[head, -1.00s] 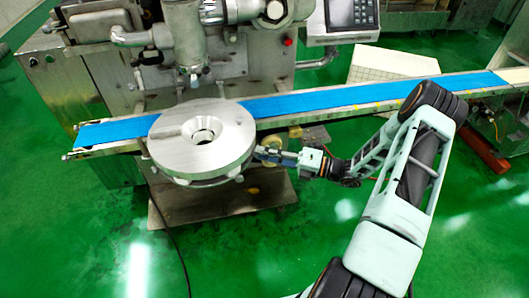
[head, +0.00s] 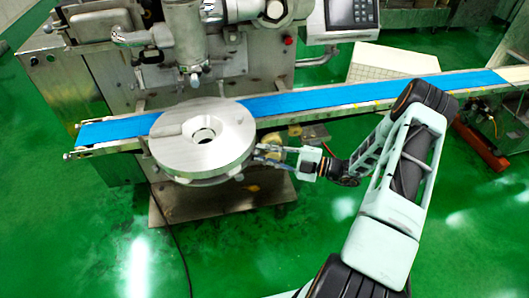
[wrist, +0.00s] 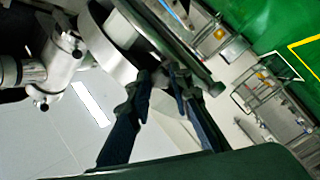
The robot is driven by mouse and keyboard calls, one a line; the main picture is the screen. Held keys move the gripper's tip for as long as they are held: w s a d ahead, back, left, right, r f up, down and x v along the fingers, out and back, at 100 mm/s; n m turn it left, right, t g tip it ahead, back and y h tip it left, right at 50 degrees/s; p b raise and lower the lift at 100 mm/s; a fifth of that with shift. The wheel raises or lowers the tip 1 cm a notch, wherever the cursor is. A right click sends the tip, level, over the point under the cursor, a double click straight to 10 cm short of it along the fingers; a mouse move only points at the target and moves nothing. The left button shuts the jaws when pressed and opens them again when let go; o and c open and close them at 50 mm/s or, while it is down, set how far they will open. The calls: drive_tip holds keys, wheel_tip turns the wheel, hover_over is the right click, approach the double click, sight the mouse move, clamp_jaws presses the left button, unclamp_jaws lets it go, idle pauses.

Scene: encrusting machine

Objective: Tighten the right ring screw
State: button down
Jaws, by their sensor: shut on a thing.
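The round metal ring (head: 225,128) with a central hole sits in front of the blue belt; its curved wall shows at the top of the wrist view (wrist: 108,50). My gripper (head: 258,151) reaches the ring's right edge from the right. In the wrist view my gripper's two dark fingers (wrist: 162,74) are a little apart, with their tips beside the ring's wall. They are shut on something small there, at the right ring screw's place. The screw itself is hidden or too small to make out.
The blue conveyor belt (head: 330,97) runs behind the ring and off to the right. The machine body (head: 115,95) and a nozzle (head: 195,78) stand behind it. A metal plate (head: 225,208) lies below the ring. Green floor (head: 90,240) in front is open.

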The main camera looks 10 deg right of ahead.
drive_tip(key=shift+m, duration=0.5)
drive_tip(key=c, duration=1.7)
unclamp_jaws()
drive_tip(key=shift+c, duration=0.2)
drive_tip(key=v, duration=1.2)
